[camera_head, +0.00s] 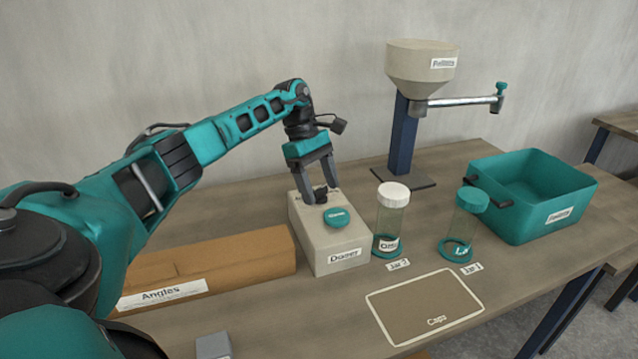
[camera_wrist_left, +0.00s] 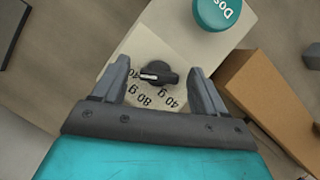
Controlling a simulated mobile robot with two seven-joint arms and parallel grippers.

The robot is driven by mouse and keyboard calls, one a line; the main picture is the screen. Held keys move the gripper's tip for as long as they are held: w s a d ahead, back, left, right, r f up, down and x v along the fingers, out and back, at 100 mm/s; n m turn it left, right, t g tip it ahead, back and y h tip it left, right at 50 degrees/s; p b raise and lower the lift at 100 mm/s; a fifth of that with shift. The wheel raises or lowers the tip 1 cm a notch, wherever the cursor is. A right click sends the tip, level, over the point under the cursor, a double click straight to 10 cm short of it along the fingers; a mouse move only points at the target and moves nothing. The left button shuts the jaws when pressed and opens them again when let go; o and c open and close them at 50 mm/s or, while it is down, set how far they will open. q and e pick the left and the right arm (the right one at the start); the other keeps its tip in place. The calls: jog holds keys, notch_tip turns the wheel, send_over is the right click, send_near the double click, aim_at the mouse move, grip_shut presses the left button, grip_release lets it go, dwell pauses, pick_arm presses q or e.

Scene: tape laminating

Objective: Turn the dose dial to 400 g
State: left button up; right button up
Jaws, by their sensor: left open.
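The dose dial is a black knob (camera_wrist_left: 158,74) on a pale plate on top of the beige doser box (camera_head: 320,245). Its white pointer line points left in the left wrist view, towards a label that is partly hidden by a finger. The labels "80 g" and "40 g" show below and right of the knob. My left gripper (camera_head: 321,192) is open over the box, with its two fingers on either side of the knob; contact with it cannot be told. A teal button (camera_head: 337,217) sits on the box in front of the knob. My right gripper is out of view.
A brown "Angles" box (camera_head: 215,266) lies left of the doser. A white-lidded jar (camera_head: 390,220) and a teal-lidded jar (camera_head: 464,225) stand to its right. Behind are a hopper on a post (camera_head: 403,135) and a teal bin (camera_head: 540,205). The "Caps" area (camera_head: 420,305) is empty.

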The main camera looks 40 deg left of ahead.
pick_arm(q)
jog(key=p+v, duration=0.2)
jog(key=v, duration=1.1)
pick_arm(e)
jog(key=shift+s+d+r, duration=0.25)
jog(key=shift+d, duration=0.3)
pick_arm(q)
jog(key=shift+f, duration=0.15)
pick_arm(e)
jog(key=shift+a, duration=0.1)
